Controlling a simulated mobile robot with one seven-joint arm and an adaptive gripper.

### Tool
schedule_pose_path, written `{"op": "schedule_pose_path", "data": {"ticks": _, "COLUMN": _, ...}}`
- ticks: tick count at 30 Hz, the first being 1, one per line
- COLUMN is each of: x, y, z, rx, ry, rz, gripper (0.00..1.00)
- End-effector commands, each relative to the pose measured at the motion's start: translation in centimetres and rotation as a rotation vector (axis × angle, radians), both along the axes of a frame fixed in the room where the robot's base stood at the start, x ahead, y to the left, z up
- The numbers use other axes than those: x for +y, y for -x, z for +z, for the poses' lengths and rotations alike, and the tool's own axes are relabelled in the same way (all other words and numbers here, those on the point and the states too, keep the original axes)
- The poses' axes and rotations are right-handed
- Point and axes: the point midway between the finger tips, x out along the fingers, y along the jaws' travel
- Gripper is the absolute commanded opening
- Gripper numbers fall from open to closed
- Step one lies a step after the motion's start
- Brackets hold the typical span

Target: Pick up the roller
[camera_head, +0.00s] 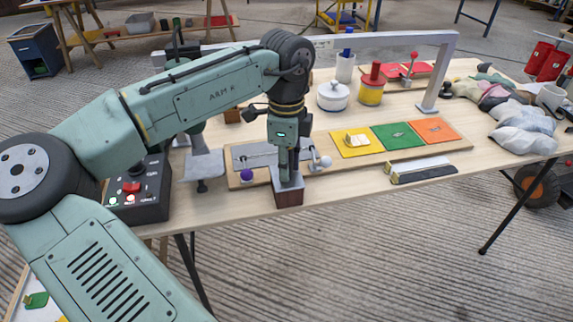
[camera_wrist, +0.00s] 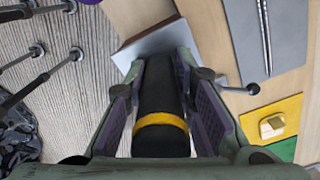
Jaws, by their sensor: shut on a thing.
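The roller (camera_wrist: 162,105) shows in the wrist view as a black cylinder with a yellow band, between my two fingers. My gripper (camera_head: 285,172) points down at the table's front edge and is shut on it. The roller's far end meets or hides part of a block (camera_head: 289,197) with a grey top and dark brown side. That block's pale grey top (camera_wrist: 125,60) also shows in the wrist view. I cannot tell whether the roller is clear of the block. In the head view my fingers hide most of the roller.
A board with yellow (camera_head: 347,149), green and orange panels lies to the right. A lever with a pale ball (camera_head: 326,161) is close to my gripper, and a purple ball (camera_head: 246,174) is at its left. A control box (camera_head: 140,190) stands further left. Grey bags (camera_head: 525,130) lie far right.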

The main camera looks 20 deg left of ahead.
Motion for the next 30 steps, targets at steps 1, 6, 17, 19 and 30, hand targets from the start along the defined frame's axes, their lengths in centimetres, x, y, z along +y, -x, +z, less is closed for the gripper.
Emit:
{"op": "schedule_pose_path", "data": {"ticks": 1, "x": 0.0, "y": 0.0, "z": 0.0, "rx": -0.001, "ry": 0.000, "rz": 0.000, "gripper": 0.05}}
{"op": "schedule_pose_path", "data": {"ticks": 6, "x": 0.0, "y": 0.0, "z": 0.1, "rx": -0.001, "ry": 0.000, "rz": 0.000, "gripper": 0.00}}
{"op": "schedule_pose_path", "data": {"ticks": 17, "x": 0.0, "y": -0.1, "z": 1.7, "rx": -0.003, "ry": 0.002, "rz": 0.000, "gripper": 0.00}}
{"op": "schedule_pose_path", "data": {"ticks": 19, "x": -0.1, "y": -0.1, "z": 3.0, "rx": -0.004, "ry": 0.001, "rz": -0.001, "gripper": 0.00}}
{"op": "schedule_pose_path", "data": {"ticks": 30, "x": -0.1, "y": -0.1, "z": 9.4, "rx": -0.001, "ry": 0.002, "rz": -0.001, "gripper": 0.00}}
